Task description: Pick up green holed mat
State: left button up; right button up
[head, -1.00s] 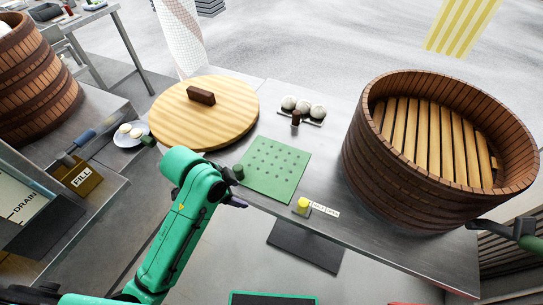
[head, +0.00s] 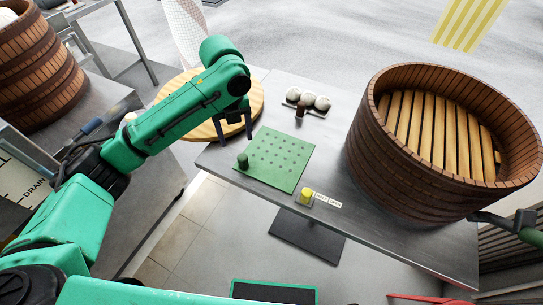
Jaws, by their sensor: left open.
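The green holed mat (head: 277,160) lies flat on the steel table, between the wooden lid and the large wooden steamer. A small dark green knob (head: 242,161) stands on its left corner. My left gripper (head: 235,138) is open, with its dark fingers pointing down just beyond the mat's upper left edge, near the lid's right rim. It holds nothing and looks apart from the mat.
A large wooden steamer tub (head: 400,177) stands on the right of the table. A round wooden lid (head: 254,97) lies behind my left arm. A tray of white buns (head: 322,103) sits behind the mat. A yellow-topped item (head: 306,194) and a label (head: 329,202) are near the front edge.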

aim_at(242, 157)
pick_arm(q)
jog(key=f, duration=0.4)
jog(key=f+p, duration=0.1)
jog(key=f, duration=0.7)
jog(key=shift+w+d+p, duration=0.1)
jog(key=shift+d+p, duration=0.2)
jog(key=shift+p, duration=0.1)
jog(key=shift+r, duration=0.1)
grip_shut()
